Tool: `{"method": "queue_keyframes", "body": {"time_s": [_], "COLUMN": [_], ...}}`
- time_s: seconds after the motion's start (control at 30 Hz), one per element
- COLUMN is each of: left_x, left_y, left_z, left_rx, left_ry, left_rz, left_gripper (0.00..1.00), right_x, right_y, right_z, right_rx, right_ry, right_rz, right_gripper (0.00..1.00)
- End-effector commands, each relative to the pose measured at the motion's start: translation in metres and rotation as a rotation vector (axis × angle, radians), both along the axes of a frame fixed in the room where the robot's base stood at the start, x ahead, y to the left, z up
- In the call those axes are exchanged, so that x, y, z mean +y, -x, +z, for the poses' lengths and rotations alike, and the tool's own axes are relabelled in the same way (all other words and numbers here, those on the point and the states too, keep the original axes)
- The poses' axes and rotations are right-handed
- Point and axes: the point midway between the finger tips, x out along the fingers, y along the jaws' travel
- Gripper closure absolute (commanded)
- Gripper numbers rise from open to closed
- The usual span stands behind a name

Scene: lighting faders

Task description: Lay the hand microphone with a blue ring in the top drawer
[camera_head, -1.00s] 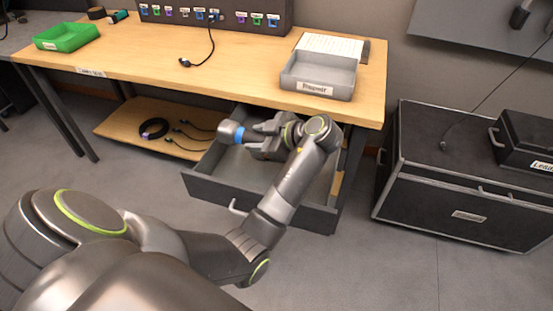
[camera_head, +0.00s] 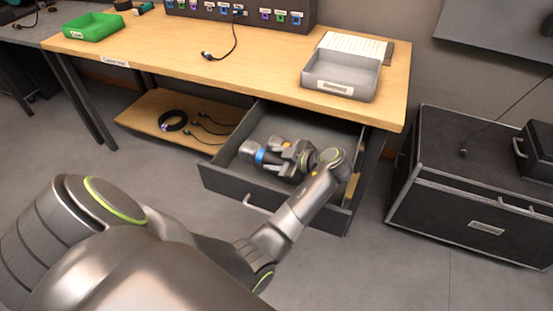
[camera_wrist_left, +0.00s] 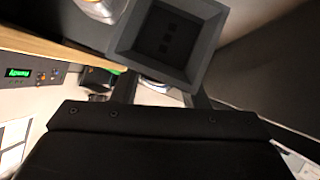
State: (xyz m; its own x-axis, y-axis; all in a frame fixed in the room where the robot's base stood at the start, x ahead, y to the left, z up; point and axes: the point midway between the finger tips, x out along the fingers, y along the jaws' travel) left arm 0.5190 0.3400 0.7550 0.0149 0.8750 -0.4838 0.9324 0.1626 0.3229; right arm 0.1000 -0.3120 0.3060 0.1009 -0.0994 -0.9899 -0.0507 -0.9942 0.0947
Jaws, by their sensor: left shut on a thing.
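The hand microphone with a blue ring (camera_head: 260,156) is in my left gripper (camera_head: 283,157). Its grey head points left in the head view. The gripper is shut on it and is low within the outline of the open top drawer (camera_head: 230,178), under the table. I cannot tell whether the microphone touches the drawer floor. The left wrist view shows mostly dark gripper parts, and the microphone is not clear there. My right gripper is not in view.
The wooden table (camera_head: 270,75) overhangs the drawer's back. A grey tray (camera_head: 340,78) and a green tray (camera_head: 93,27) stand on it. Cables (camera_head: 205,125) lie on a low shelf left of the drawer. A black case (camera_head: 475,190) stands at right.

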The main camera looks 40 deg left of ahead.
Motion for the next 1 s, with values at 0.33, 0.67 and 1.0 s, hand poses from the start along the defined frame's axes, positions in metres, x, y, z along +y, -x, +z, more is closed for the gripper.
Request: {"method": "queue_keyframes", "body": {"time_s": [0.33,0.67,1.0], "left_x": [0.000,0.000,0.000], "left_y": [0.000,0.000,0.000], "left_z": [-0.012,-0.011,-0.007], "left_rx": [-0.001,0.000,0.000], "left_ry": [-0.001,0.000,0.000], "left_rz": [0.000,0.000,0.000], "left_gripper": [0.91,0.38,0.38], "right_x": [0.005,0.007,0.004], "right_y": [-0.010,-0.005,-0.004], "right_z": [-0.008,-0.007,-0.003], "right_rx": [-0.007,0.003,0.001], "right_ry": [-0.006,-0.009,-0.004], "right_rz": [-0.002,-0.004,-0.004], "right_gripper": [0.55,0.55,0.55]}}
